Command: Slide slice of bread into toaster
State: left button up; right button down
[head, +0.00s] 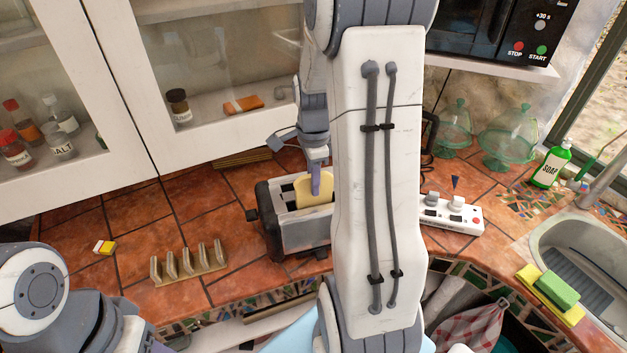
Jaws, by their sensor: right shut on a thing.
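The toaster (302,226) stands on the tiled counter in the middle of the head view, its right side hidden behind my right arm. A pale yellow slice of bread (303,193) stands upright at the toaster's top, its lower edge at the slot. How deep it sits in the slot I cannot tell. My right gripper (316,184) points down over the toaster and is shut on the slice. My left arm is at the lower left of the head view; its gripper is not visible.
A white power strip (452,213) lies to the right, near glass domes (508,138), soap (551,166) and the sink (590,240). Cabinets rise behind.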

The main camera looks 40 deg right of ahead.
jog(key=shift+f, duration=0.45)
jog(key=c, duration=1)
grip_release()
jog(key=o, duration=0.5)
jog(key=shift+o, duration=0.2)
jog(key=shift+r+b, duration=0.1)
jog(key=shift+b, duration=0.2)
jog(key=shift+w+r, duration=0.1)
jog(key=shift+r, duration=0.3)
notch_tip(320, 180, up, 10)
jog(key=shift+f+b, duration=0.25)
jog(key=shift+b, duration=0.5)
